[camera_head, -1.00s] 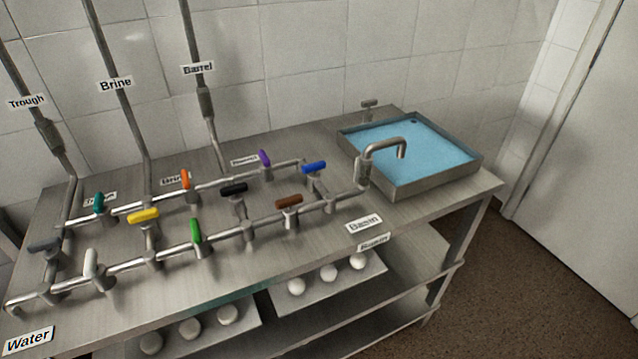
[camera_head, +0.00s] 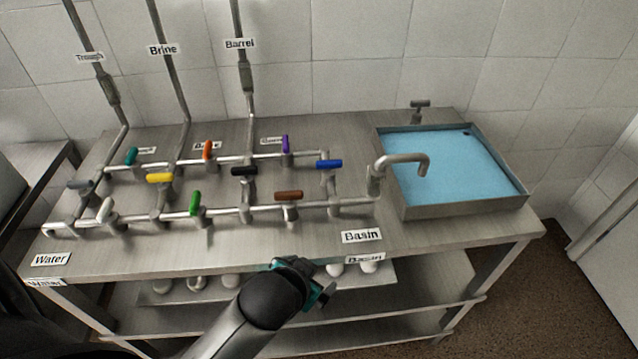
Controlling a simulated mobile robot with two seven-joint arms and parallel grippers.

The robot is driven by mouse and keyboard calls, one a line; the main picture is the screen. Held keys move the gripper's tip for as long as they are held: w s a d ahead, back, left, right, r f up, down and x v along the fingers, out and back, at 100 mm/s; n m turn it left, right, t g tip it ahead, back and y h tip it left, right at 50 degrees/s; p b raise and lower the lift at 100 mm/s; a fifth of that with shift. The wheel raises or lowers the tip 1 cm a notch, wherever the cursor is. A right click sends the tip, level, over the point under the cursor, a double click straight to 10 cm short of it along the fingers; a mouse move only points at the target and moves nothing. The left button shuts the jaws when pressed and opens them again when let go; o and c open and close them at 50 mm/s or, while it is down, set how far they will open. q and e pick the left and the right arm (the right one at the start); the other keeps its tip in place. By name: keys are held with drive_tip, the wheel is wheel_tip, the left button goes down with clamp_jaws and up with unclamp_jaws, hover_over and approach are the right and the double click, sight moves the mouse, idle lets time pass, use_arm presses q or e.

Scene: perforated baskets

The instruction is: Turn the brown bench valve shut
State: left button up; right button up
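The brown valve (camera_head: 289,195) sits on the front pipe run of the bench, between the black valve and the basin spout. Its handle lies roughly in line with the pipe. My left gripper (camera_head: 318,288) is in front of the bench's front edge, below and slightly right of the brown valve in the picture, and apart from it. Its arm comes up from the bottom, left of centre. The fingers are mostly hidden behind the dark wrist, so their opening cannot be told. My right gripper is not in view.
Green (camera_head: 196,203), black (camera_head: 244,171) and blue (camera_head: 329,164) valves stand near the brown one. A curved spout (camera_head: 405,159) reaches over the water-filled basin (camera_head: 455,211) at right. The bench front around the Basin label (camera_head: 362,236) is clear. Shelves lie below.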

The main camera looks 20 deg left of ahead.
use_arm(q)
drive_tip(key=w+d+r+m+t+h, duration=0.2)
drive_tip(key=w+r+t, duration=0.3)
drive_tip(key=w+r, duration=0.35)
drive_tip(key=w+d+r+m+t+h, duration=0.1)
drive_tip(key=w+d+r+m+t, duration=0.2)
drive_tip(key=w+r, duration=0.5)
drive_tip(key=d+r+m+t+h, duration=0.2)
drive_tip(key=d+r+m+h, duration=0.6)
drive_tip(key=r, duration=0.3)
drive_tip(key=s+d+r+m+g+h, duration=0.1)
drive_tip(key=d+r+m+g+h, duration=0.15)
drive_tip(key=m+h, duration=0.25)
drive_tip(key=m+g+y, duration=0.9)
drive_tip(key=g+y, duration=0.6)
approach(288, 192)
wheel_tip(288, 192, down, 9)
drive_tip(key=shift+w+d+r, duration=0.1)
drive_tip(key=shift+d+r, duration=0.05)
